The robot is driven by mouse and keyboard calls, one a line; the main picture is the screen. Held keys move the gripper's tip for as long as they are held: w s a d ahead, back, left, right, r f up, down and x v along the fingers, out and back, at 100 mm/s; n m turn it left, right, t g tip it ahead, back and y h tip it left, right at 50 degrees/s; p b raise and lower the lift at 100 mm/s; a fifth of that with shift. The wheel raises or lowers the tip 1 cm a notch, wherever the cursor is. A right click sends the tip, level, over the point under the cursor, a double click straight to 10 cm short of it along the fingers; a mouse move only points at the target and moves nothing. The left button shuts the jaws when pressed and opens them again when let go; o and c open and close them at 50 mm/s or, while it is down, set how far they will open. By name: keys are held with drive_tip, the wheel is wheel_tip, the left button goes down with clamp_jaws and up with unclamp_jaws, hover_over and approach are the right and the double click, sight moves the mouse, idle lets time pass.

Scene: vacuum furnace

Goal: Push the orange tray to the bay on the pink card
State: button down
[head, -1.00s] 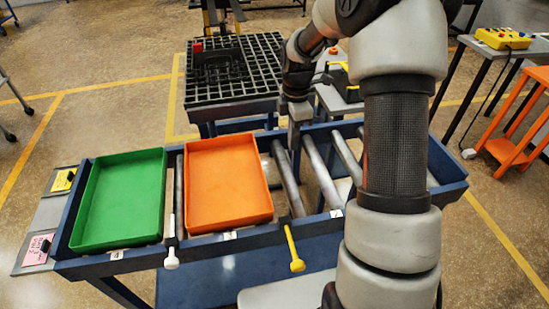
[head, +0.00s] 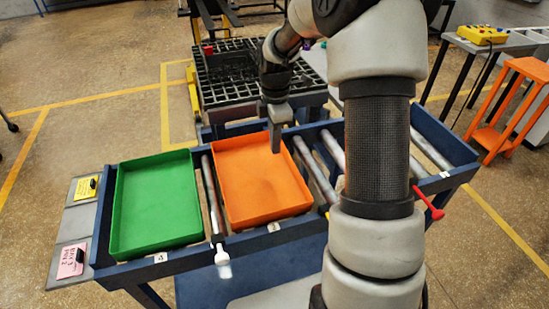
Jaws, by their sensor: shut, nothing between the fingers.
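The orange tray (head: 262,185) sits empty on the roller conveyor, right of the empty green tray (head: 152,205). A white-handled bar (head: 212,205) lies between the two trays. My gripper (head: 276,149) points down with its fingers shut and empty. It overlaps the orange tray's far right rim in the picture; I cannot tell if it touches. The pink card (head: 70,261) lies on a grey plate at the conveyor's left end, its writing too small to read surely. Bay labels read 4 (head: 160,258) below the green tray and apparently 3 (head: 273,227) below the orange one.
A yellow card (head: 87,187) lies behind the pink one. Bare rollers (head: 315,165) extend right of the orange tray, partly hidden by my arm. A red handle (head: 430,205) sticks out at the right front. A black grid table (head: 235,85) stands behind.

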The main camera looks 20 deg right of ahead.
approach(288, 174)
drive_tip(key=a+f, duration=0.1)
drive_tip(key=f, duration=0.1)
drive_tip(key=a+f, duration=0.2)
drive_tip(key=f, duration=0.1)
drive_tip(key=shift+a+f, duration=0.3)
drive_tip(key=shift+f, duration=0.05)
drive_tip(key=shift+d+r, duration=0.25)
drive_tip(key=shift+d, duration=1.6)
